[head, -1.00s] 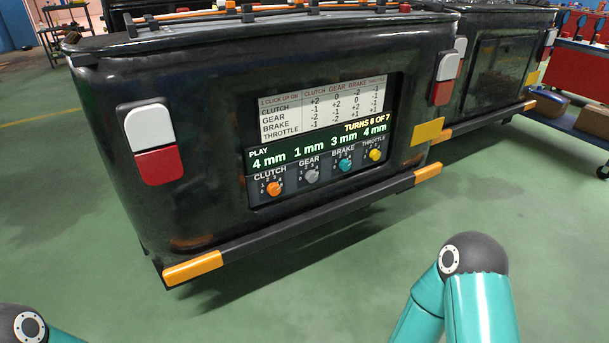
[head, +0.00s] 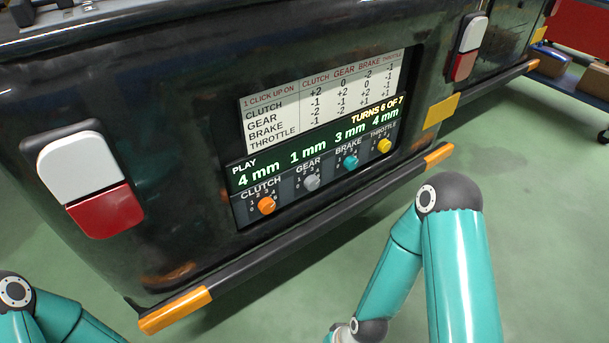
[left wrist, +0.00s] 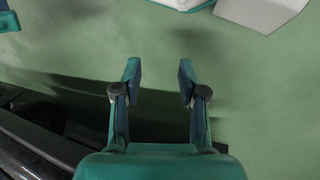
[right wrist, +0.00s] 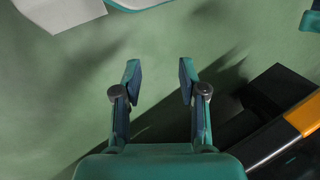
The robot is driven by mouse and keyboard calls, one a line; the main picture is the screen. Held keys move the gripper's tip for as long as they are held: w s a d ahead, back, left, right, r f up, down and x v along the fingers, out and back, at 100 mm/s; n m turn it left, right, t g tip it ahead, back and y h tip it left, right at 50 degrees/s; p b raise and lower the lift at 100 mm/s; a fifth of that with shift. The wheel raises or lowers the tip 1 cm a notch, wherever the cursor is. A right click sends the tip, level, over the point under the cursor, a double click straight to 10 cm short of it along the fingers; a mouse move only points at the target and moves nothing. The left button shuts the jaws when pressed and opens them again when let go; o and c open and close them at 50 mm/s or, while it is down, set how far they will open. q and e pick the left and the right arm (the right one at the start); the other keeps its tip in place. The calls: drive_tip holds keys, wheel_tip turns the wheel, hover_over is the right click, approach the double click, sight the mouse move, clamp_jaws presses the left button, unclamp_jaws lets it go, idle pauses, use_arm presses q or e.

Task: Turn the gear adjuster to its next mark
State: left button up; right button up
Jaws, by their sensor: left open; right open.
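The gear adjuster is a grey knob (head: 311,183) under the word GEAR on the dark panel (head: 240,214) at the rickshaw's rear, with numbered marks around it. Beside it are the orange clutch knob (head: 267,205), the teal brake knob (head: 350,161) and the yellow throttle knob (head: 384,146). The display reads 4, 1, 3 and 4 mm, and "TURNS 6 OF 7". My left gripper (left wrist: 158,85) is open and empty over the floor in the left wrist view. My right gripper (right wrist: 158,85) is open and empty in the right wrist view. Neither gripper shows in the head view.
A dark bumper with orange ends (head: 176,310) juts out below the panel. It also shows at the right of the right wrist view (right wrist: 302,114). Red and white lamps (head: 105,211) flank the panel. The green floor before the rickshaw is clear. A blue trolley (head: 570,85) stands at far right.

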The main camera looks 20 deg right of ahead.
sight(314, 185)
use_arm(q)
drive_tip(key=shift+w+d, duration=0.25)
drive_tip(key=shift+w, duration=0.15)
use_arm(e)
drive_tip(key=shift+w+d, duration=0.2)
